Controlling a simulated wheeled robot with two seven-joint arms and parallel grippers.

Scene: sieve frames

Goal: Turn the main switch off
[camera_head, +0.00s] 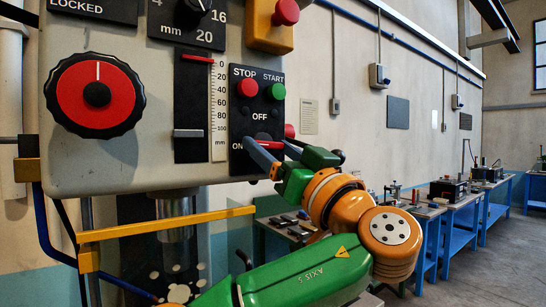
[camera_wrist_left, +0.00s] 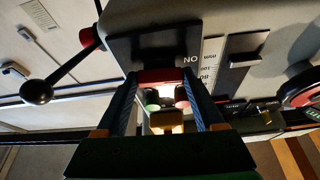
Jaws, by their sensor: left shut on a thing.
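The main switch is on a black panel (camera_head: 257,95) on the drill head's front, by the OFF and ON labels. Its red handle (camera_head: 269,145) shows partly between the fingers of my left gripper (camera_head: 277,152). My left gripper is shut on this handle. In the left wrist view the red handle (camera_wrist_left: 160,76) lies across between the two blue-grey fingers, and the picture is upside down. The fingers hide much of the switch in the head view. I cannot tell exactly which label the handle points to. My right gripper is not in view.
A red STOP button (camera_head: 247,88) and green START button (camera_head: 275,92) sit just above the switch. A red dial (camera_head: 95,96) is at left. A black ball-ended lever (camera_wrist_left: 37,92) sticks out beside the head. Blue benches (camera_head: 455,215) stand at right.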

